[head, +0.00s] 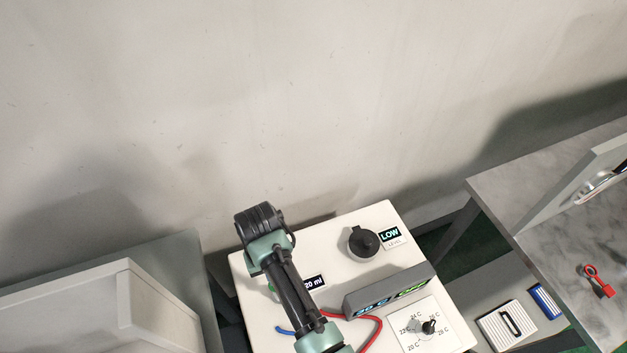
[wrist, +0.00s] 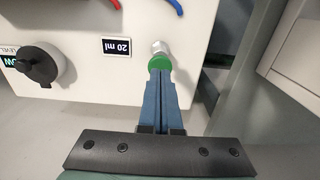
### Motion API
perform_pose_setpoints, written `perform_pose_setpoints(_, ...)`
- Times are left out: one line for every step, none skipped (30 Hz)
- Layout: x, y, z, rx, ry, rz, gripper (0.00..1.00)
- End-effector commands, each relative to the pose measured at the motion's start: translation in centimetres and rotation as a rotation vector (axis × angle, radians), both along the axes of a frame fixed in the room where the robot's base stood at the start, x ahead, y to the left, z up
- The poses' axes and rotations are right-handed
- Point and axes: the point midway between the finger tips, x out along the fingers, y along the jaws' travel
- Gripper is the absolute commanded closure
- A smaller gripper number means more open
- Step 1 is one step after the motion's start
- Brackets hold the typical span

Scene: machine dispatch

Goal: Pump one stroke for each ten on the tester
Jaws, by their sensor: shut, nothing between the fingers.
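The white machine top (head: 330,232) also carries a black round cap (head: 363,242), a "LOW" level display (head: 390,234), a temperature dial (head: 428,327), and red and blue hoses. A marble-topped table (head: 560,190) with a red tag stands right. A white bin (head: 100,310) is left.

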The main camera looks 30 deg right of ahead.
Motion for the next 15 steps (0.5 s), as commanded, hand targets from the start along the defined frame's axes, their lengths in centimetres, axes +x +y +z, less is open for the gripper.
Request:
perform_pose_setpoints(0.0, 0.0, 0.3, 0.000, 0.000, 0.000, 1.00)
perform_pose_setpoints(0.0, 0.0, 0.5, 0.000, 0.000, 0.000, 1.00)
perform_pose_setpoints(0.0, 0.0, 0.8, 0.000, 0.000, 0.000, 1.00)
perform_pose_setpoints(0.0, 0.0, 1.1, 0.000, 0.000, 0.000, 1.00)
perform_pose_setpoints(0.0, 0.0, 1.4, 0.000, 0.000, 0.000, 1.00)
perform_pose_setpoints(0.0, 0.0, 1.8, 0.000, 0.000, 0.001, 1.00)
perform_pose_setpoints(0.0, 0.1, 2.2, 0.000, 0.000, 0.001, 1.00)
perform_pose_setpoints(0.0, 0.1, 2.5, 0.000, 0.000, 0.002, 1.00)
perform_pose_setpoints(0.0, 0.1, 2.9, 0.000, 0.000, 0.002, 1.00)
perform_pose_setpoints(0.0, 0.0, 3.1, 0.000, 0.000, 0.001, 1.00)
perform_pose_setpoints(0.0, 0.0, 3.4, 0.000, 0.000, 0.001, 1.00)
perform_pose_setpoints(0.0, 0.0, 3.8, 0.000, 0.000, 0.001, 1.00)
perform_pose_setpoints(0.0, 0.0, 4.1, 0.000, 0.000, 0.001, 1.00)
perform_pose_setpoints(0.0, 0.0, 4.4, 0.000, 0.000, 0.001, 1.00)
perform_pose_setpoints(0.0, 0.0, 4.7, 0.000, 0.000, 0.001, 1.00)
